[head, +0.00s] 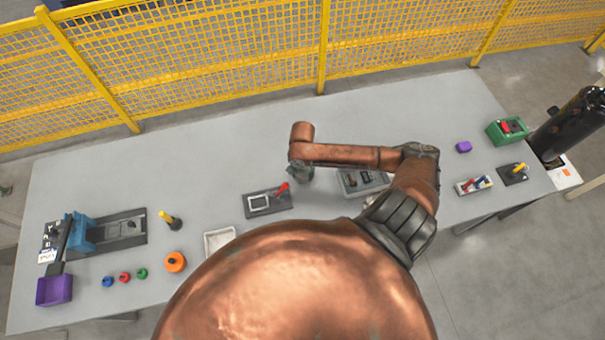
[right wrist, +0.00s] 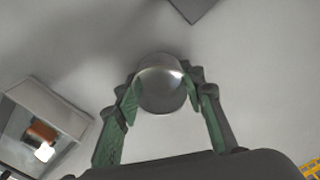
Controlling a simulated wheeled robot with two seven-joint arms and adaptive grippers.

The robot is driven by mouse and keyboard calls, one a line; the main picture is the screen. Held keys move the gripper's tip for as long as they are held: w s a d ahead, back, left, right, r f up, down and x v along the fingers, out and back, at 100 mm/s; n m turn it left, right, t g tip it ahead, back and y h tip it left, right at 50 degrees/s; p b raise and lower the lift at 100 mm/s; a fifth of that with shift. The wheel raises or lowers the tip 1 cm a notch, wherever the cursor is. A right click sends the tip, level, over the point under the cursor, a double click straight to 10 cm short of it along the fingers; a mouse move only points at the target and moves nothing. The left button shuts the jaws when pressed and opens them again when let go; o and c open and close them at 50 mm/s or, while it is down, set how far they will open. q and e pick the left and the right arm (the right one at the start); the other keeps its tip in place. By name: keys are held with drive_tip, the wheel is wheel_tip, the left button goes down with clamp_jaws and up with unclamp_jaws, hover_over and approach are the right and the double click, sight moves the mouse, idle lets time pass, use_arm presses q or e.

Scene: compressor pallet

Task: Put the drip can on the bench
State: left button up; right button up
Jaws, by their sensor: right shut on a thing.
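The drip can (right wrist: 160,88) is a round, shiny grey metal thing in the right wrist view. My right gripper (right wrist: 160,95) has its two green fingers shut on it, one on each side. In the head view my right gripper (head: 300,173) points down over the middle of the grey bench (head: 350,125), between the red-handled fixture and the grey tray. The can cannot be made out clearly there, and I cannot tell whether its base touches the bench. My left gripper is not in view.
A dark fixture with a red handle (head: 267,202) lies just left of the gripper. A grey parts tray (head: 350,189) is close on the right. A pale empty tray (head: 218,241) stands nearer. The bench's back strip is clear; a yellow mesh fence (head: 200,65) runs behind.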

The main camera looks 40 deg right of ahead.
drive_tip(key=shift+w+f, duration=0.1)
drive_tip(key=shift+f, duration=0.35)
drive_tip(key=shift+f, duration=0.1)
drive_tip(key=o, duration=1.1)
drive_tip(key=shift+o, duration=0.2)
